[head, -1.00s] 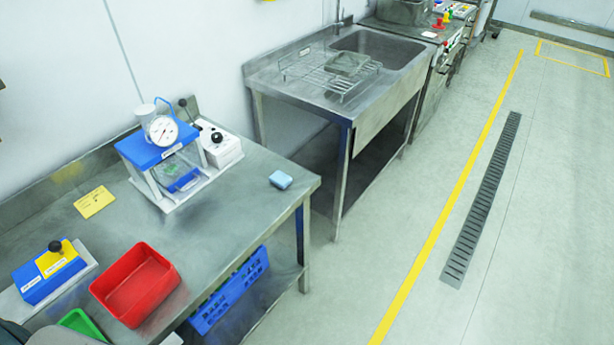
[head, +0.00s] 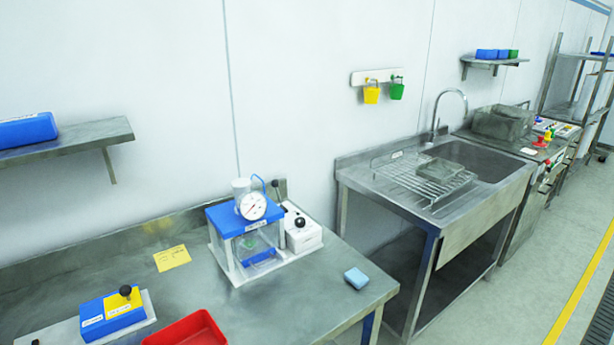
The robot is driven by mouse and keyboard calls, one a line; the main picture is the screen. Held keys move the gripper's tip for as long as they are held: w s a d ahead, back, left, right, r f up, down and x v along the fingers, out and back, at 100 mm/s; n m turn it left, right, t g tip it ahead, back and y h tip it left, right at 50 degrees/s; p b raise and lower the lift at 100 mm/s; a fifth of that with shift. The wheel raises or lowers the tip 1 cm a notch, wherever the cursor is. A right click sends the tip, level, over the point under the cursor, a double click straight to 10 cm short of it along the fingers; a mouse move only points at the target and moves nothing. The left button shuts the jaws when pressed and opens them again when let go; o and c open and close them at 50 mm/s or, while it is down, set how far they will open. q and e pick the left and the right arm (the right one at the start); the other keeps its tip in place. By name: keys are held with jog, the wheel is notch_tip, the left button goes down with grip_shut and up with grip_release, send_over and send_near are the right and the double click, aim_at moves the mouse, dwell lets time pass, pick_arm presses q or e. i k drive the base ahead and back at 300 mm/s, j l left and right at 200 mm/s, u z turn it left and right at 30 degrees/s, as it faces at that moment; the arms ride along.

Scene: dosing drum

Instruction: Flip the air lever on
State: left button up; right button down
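In the head view, a blue-topped dosing device (head: 240,216) with a round white dial gauge (head: 252,206) and clear walls stands on the steel table. Beside it on the right is a white box (head: 302,232) with a black ball knob (head: 299,222) on its front. A dark lever (head: 277,188) rises behind that box, near a blue hose; its on or off position cannot be told. A blue and yellow block with a black knob (head: 125,291) sits at the table's lower left. Neither gripper is in view.
A red tray (head: 188,330) is at the table's front edge. A yellow note (head: 172,258) and a blue sponge (head: 356,278) lie on the table. A wall shelf (head: 75,141) hangs at the left. A sink unit (head: 440,190) stands to the right, with floor beyond.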

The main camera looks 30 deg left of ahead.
aim_at(275, 183)
jog(key=u, duration=0.4)
jog(key=i+l+u, duration=0.1)
jog(key=u, duration=0.35)
jog(key=l+u, duration=0.1)
jog(key=u, duration=0.3)
jog(key=i+l+u, duration=0.1)
jog(key=u, duration=0.3)
jog(key=i+l+u, duration=0.1)
jog(key=l+u, duration=0.4)
jog(key=l, duration=0.55)
jog(key=k+l+u, duration=0.1)
jog(key=l+u, duration=0.4)
jog(key=l, duration=0.55)
